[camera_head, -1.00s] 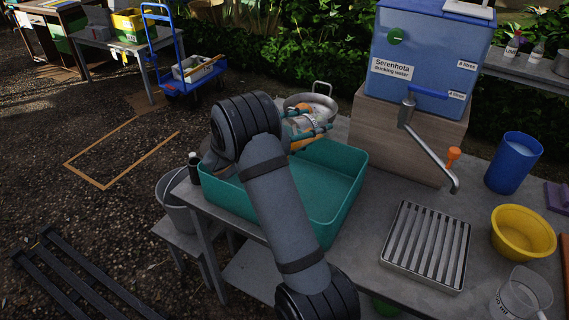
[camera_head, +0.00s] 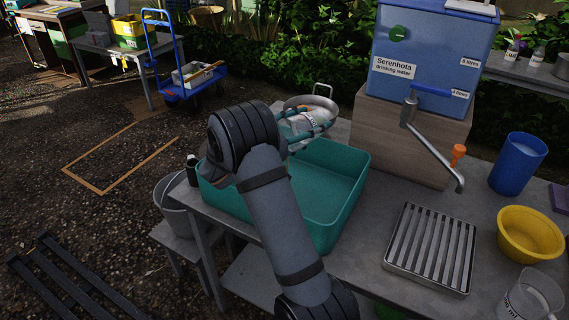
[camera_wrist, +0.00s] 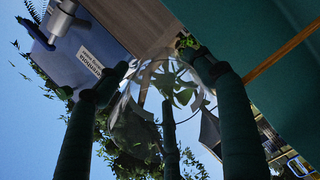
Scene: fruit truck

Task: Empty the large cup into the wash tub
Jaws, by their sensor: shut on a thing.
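The wash tub (camera_head: 345,200) is a teal rectangular basin on the grey table, partly hidden behind my arm. My gripper (camera_head: 312,128) is at the tub's far edge in the head view, shut on a clear see-through cup (camera_head: 298,124). In the wrist view the cup (camera_wrist: 148,78) sits between the dark fingers of my gripper (camera_wrist: 160,72). The wrist picture is strongly rolled, with the tub wall (camera_wrist: 285,75) at upper right. The cup looks tilted, but its exact angle and its contents cannot be made out.
A metal pot (camera_head: 322,100) stands behind the gripper. The blue water dispenser (camera_head: 425,60) with its tap is to the right, above a slatted drain tray (camera_head: 432,245). A blue cup (camera_head: 517,163), yellow bowl (camera_head: 530,233) and clear jug (camera_head: 532,297) stand far right.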

